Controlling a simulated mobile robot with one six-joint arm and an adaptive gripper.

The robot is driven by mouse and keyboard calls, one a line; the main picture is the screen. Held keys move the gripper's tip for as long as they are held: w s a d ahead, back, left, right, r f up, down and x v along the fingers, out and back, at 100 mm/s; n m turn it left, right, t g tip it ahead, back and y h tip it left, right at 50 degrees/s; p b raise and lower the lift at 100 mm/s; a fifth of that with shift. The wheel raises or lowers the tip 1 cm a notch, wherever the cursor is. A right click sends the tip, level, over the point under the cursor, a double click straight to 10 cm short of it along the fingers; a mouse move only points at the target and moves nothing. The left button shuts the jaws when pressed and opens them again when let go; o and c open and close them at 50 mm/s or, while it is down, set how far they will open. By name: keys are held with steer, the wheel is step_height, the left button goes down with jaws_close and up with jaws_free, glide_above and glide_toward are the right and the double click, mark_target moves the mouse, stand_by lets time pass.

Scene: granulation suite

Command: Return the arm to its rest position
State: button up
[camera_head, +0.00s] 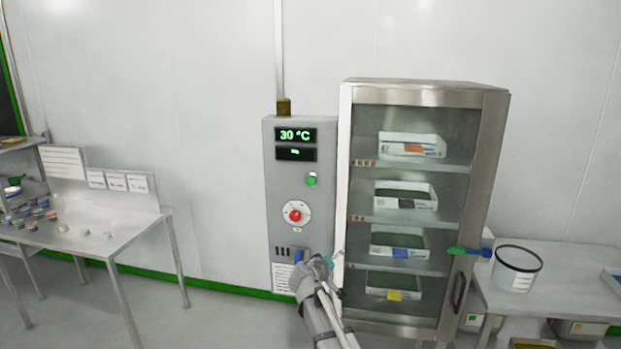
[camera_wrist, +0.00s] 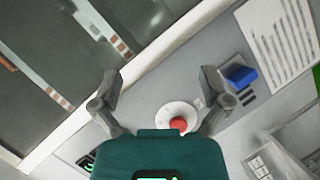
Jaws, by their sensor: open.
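My arm reaches up from the bottom of the head view, and my gripper (camera_head: 322,262) is in front of the lower part of the grey control panel (camera_head: 285,220). In the wrist view my gripper (camera_wrist: 160,95) has its two fingers spread apart with nothing between them. The panel's red knob (camera_wrist: 178,124) on a white dial shows between and beyond the fingers. A blue part (camera_wrist: 240,76) of the panel lies just right of the right finger. The panel reads 30 °C in green. In the head view the gripper partly hides the panel's bottom; whether it touches is unclear.
A glass-fronted cabinet (camera_head: 343,180) with several trays on shelves stands right of the panel, its door shut. A steel table (camera_head: 90,235) stands left.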

steer(key=s+d+f+m+g+y, duration=0.1)
steer(key=s+d+f+m+g, duration=0.15)
steer(key=s+d+f, duration=0.35)
steer(key=s+d+f+m+g, duration=0.2)
steer(key=s+d+g, duration=0.2)
steer(key=s, duration=0.4)
steer(key=s+f+g+y, duration=0.2)
steer(key=s+y, duration=0.1)
steer(key=s, duration=0.5)
steer(key=s+f+m+g+y, duration=0.1)
steer(key=s+f+g+y, duration=0.1)
steer(key=s, duration=0.6)
steer(key=shift+f+g+y, duration=0.35)
steer(key=shift+g+y, duration=0.15)
steer(key=shift+g, duration=0.35)
steer(key=shift+w, duration=0.1)
